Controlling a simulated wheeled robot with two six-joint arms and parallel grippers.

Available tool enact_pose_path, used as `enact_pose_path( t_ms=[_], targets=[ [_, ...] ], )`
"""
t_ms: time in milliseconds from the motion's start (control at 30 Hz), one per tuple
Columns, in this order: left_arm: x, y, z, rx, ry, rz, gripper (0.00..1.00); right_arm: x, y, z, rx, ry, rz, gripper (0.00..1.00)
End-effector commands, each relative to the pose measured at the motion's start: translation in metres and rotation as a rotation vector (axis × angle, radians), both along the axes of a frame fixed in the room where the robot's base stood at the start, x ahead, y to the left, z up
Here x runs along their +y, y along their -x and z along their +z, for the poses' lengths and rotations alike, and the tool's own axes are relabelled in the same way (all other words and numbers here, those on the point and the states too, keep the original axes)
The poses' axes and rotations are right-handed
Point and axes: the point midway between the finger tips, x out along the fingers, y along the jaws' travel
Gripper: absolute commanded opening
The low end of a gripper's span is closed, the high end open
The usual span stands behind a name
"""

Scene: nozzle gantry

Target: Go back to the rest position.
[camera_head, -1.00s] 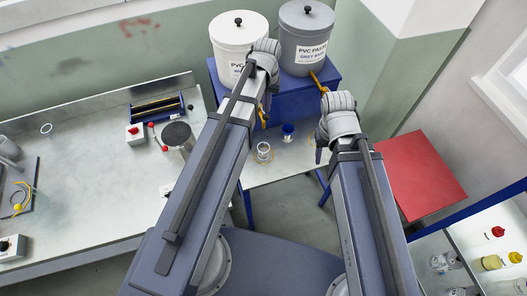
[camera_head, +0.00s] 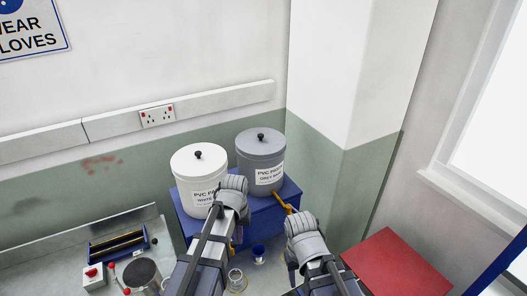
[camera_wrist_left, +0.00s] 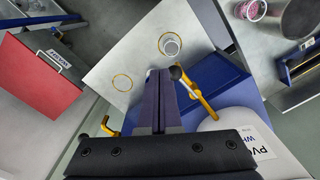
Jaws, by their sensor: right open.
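My left gripper (camera_wrist_left: 160,100) shows in the left wrist view with its two purple-grey fingers together and nothing seen between them. It points over the small white table, close to a yellow tap (camera_wrist_left: 200,98). In the head view my left wrist hides most of this gripper, in front of the white-lidded tub (camera_head: 198,175). My right gripper (camera_head: 291,258) is in the head view, mostly hidden behind its wrist. It is open, left of the red panel and below the grey tub (camera_head: 261,158). I see nothing held in it.
A blue stand (camera_head: 188,222) carries both tubs. A glass beaker (camera_head: 236,280) and a blue-topped cup (camera_head: 258,254) are below it. The red panel (camera_head: 398,268) is at right.

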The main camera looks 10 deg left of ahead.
Motion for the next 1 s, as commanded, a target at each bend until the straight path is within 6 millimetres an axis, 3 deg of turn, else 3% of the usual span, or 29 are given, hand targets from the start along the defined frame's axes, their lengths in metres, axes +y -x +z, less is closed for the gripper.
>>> enact_pose_path(
  t_ms=[33,100,300,500,700,1000],
  targets=[
    [-0.011,0.015,-0.036,0.004,-0.007,-0.033,0.0,0.0,0.0,-0.036,-0.001,0.001,0.002,0.5],
    [-0.023,0.03,-0.059,0.008,-0.018,-0.076,0.0,0.0,0.0,-0.059,-0.001,0.0,0.006,0.5],
    [-0.053,0.072,-0.121,0.023,-0.048,-0.193,0.0,0.0,-0.001,-0.122,-0.002,0.002,0.014,0.5],
    [-0.072,0.105,-0.165,0.032,-0.073,-0.284,0.0,0.0,-0.001,-0.166,-0.003,0.002,0.021,0.5],
    [-0.08,0.12,-0.181,0.036,-0.085,-0.329,0.0,-0.001,-0.001,-0.182,-0.003,0.003,0.027,0.5],
    [-0.081,0.121,-0.181,0.036,-0.087,-0.335,0.0,-0.001,-0.001,-0.182,-0.003,0.003,0.027,0.5]
  ],
)
